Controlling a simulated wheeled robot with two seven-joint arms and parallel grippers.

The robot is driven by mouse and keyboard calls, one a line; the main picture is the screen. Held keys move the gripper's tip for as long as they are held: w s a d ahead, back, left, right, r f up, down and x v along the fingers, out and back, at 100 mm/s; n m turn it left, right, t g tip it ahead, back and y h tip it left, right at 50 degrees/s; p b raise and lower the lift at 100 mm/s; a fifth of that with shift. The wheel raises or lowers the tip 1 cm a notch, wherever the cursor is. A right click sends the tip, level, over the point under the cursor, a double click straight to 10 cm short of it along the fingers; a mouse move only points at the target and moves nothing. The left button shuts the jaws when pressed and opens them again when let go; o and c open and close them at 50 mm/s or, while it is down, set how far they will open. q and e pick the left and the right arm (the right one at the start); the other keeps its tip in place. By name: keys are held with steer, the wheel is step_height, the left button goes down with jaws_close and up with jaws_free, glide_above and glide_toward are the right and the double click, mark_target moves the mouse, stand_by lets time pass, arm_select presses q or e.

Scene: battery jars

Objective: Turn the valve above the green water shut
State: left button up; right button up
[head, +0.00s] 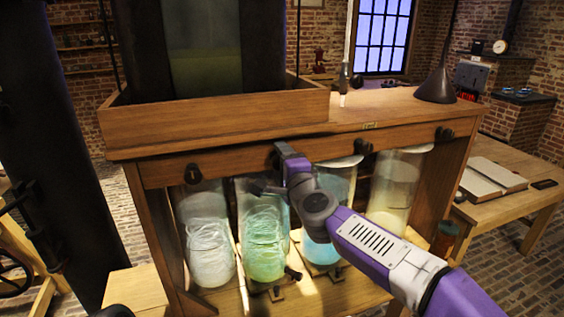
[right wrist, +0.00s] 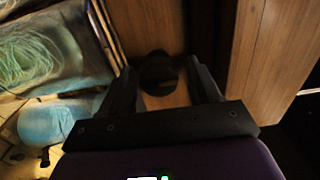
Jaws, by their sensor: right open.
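The jar of green water (head: 263,235) stands second from the left under the wooden bench, with pale coiled strands in it. Its valve is mostly hidden behind my right arm in the head view. In the right wrist view a dark round valve knob (right wrist: 158,72) sits on the wooden beam between the two fingers of my right gripper (right wrist: 163,85). The fingers are apart, one on each side of the knob; contact cannot be told. In the head view the right gripper (head: 277,160) is at the beam above the green jar.
Other valve knobs sit on the beam at left (head: 193,174), right of centre (head: 362,147) and far right (head: 444,134). A clear jar (head: 207,240), a blue jar (head: 322,225) and a pale yellow jar (head: 394,190) stand beside the green one. A wooden tray (head: 215,118) overhangs above.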

steer(key=shift+s+r, duration=0.1)
steer(key=shift+s, duration=0.05)
steer(key=v, duration=0.7)
steer(key=shift+s, duration=0.15)
